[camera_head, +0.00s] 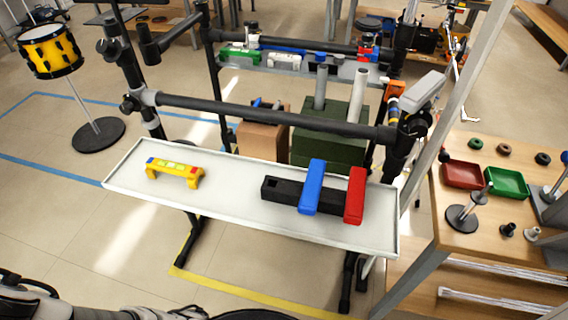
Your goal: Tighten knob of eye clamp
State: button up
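A black tubular rack (270,113) stands in the middle of the head view, with dark clamps where its bars meet the posts. One clamp (130,103) with a small knob-like end sits at the left end of the front bar. Another dark clamp cluster (408,128) sits at its right end, beside a grey block and an orange part (396,88). I cannot tell which of these is the eye clamp, or how tight any knob is. My gripper is not visible; only dark parts of my own body show along the bottom edge.
A white tray (225,205) spans the rack's front, holding a yellow toy-like piece (174,170) and a black bar with blue and red blocks (312,187). A wooden table (462,236) with red and green bins stands right. A yellow drum (49,50) stands left.

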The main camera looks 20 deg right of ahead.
aim_at(418, 128)
jog(key=z, duration=1.2)
jog(key=k+l+u, duration=0.15)
jog(key=k+l, duration=0.15)
